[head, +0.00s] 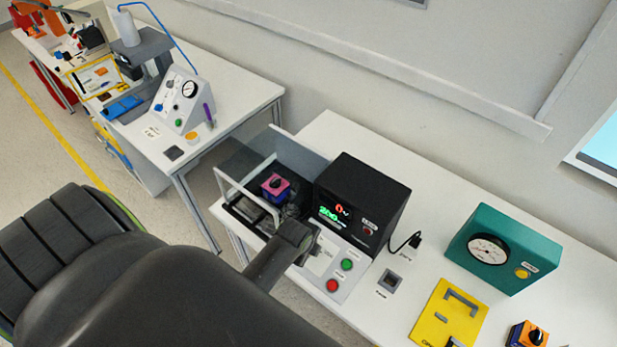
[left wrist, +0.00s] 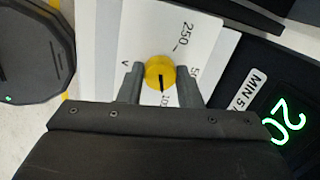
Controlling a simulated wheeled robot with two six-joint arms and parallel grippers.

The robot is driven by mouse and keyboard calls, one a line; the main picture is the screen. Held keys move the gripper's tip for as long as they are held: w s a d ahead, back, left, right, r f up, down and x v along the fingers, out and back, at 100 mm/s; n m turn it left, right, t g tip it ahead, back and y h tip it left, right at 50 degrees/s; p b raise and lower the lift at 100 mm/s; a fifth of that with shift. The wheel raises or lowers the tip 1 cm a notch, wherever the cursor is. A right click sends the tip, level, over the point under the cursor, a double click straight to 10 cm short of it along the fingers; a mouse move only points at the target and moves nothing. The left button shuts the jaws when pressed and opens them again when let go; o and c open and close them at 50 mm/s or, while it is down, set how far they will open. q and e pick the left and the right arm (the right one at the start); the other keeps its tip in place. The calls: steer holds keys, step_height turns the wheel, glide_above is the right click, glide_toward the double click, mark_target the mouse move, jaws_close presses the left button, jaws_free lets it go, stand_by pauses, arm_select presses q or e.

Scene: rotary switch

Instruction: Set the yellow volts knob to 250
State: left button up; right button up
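The yellow volts knob (left wrist: 160,72) sits on a white panel (left wrist: 135,40) in the left wrist view. Its black mark points down toward a partly hidden label starting with "10". The "250" label (left wrist: 184,30) is above and right of the knob. My left gripper (left wrist: 160,78) has one finger on each side of the knob, and both appear to touch it. In the head view my left gripper (head: 304,243) is over the white panel (head: 352,253) and hides the knob. My right gripper is not in view.
A black unit (head: 387,195) with a lit red and green display stands behind the panel. Green (head: 347,264) and red (head: 332,286) buttons are close to my gripper. A clear-sided box (head: 232,190) is at left. A teal meter (head: 505,247) stands farther right.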

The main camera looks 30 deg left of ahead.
arm_select(q)
steer(key=shift+c, duration=1.3)
steer(key=n, duration=0.6)
steer(key=shift+n, duration=0.3)
steer(key=n, duration=0.3)
steer(key=shift+n+g, duration=0.3)
steer(key=n, duration=0.3)
steer(key=shift+d+n, duration=0.1)
steer(key=shift+n, duration=0.3)
steer(key=n, duration=0.7)
steer(key=shift+w+g, duration=0.1)
steer(key=shift+g, duration=0.3)
steer(key=n, duration=0.6)
steer(key=shift+r+n+h, duration=0.1)
steer(key=shift+n+h, duration=0.2)
steer(key=shift+h, duration=0.1)
